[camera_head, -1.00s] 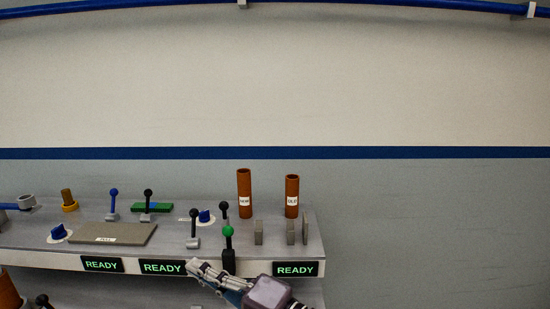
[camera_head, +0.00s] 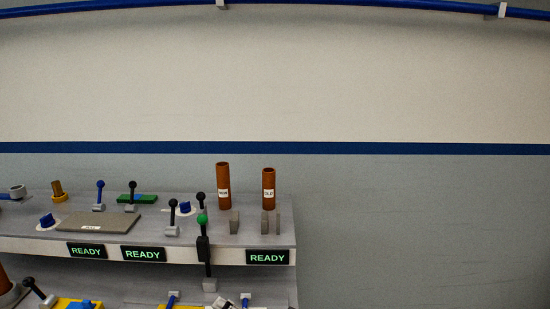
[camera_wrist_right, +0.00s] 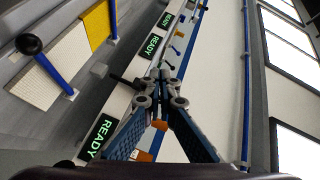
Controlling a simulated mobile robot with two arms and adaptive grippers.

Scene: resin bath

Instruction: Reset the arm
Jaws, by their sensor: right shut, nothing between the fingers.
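My right gripper (camera_head: 228,304) shows only as a small piece at the bottom edge of the head view, below the shelf front. In the right wrist view my right gripper (camera_wrist_right: 161,82) is shut, its fingertips together with nothing between them. The arm behind it is out of the head view. My left gripper is not in view.
The upper shelf holds a green-knobbed lever (camera_head: 202,219), several black- and blue-knobbed levers, a grey plate (camera_head: 99,223), and two brown tubes, one marked OLD (camera_head: 268,187). Lit READY signs (camera_head: 267,257) line its front. The wall (camera_head: 420,230) to the right is bare.

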